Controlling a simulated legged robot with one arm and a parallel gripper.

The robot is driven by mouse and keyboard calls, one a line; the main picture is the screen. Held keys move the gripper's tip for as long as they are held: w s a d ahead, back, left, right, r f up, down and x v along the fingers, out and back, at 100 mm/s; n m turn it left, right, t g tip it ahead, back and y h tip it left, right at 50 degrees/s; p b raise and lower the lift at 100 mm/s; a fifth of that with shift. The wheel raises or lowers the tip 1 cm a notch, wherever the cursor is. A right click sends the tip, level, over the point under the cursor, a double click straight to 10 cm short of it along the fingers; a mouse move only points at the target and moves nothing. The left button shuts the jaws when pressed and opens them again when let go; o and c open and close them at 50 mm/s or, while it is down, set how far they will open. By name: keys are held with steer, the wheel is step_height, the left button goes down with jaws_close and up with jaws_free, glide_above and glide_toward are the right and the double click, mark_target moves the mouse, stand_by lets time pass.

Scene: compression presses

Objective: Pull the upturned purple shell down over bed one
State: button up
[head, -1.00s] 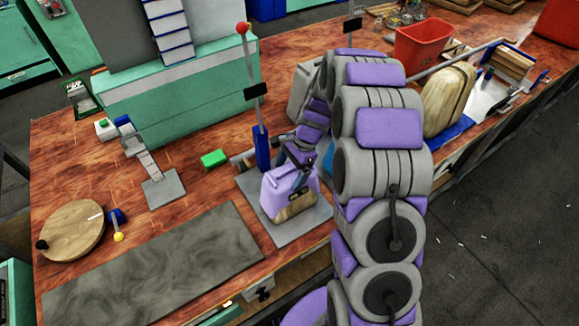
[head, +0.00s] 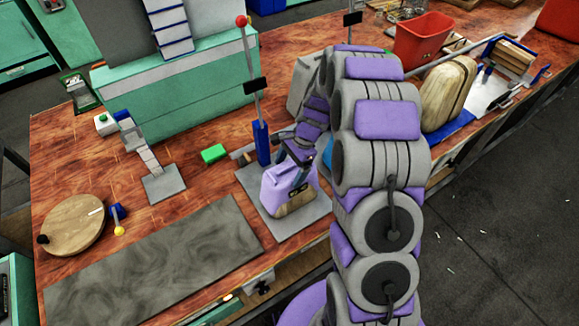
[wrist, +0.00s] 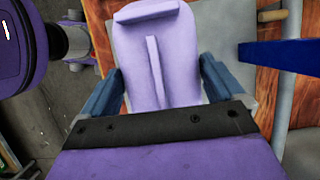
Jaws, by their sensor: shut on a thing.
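The purple shell (head: 275,190) sits over a wooden form, probably bed one (head: 294,204), on a grey plate beside the blue post. The wood shows below the shell's edge on the near right side. My gripper (head: 298,162) is at the top of the shell, partly hidden by my arm in the head view. In the wrist view, the shell (wrist: 155,60) lies between the two blue fingers of my gripper (wrist: 160,85), with a raised ridge down its middle. My gripper is shut on the shell. Exact contact points are hidden.
A blue post with a red-topped lever (head: 249,75) stands just behind the shell. A green block (head: 213,153) lies left of it. A grey mat (head: 155,260) covers the front left. Another wooden form (head: 448,95) and a red bin (head: 422,38) are at the right.

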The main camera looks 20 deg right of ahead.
steer(key=shift+f, duration=0.2)
steer(key=o, duration=1.4)
steer(key=p+v, duration=0.2)
steer(key=v, duration=1.5)
steer(key=shift+r, duration=0.2)
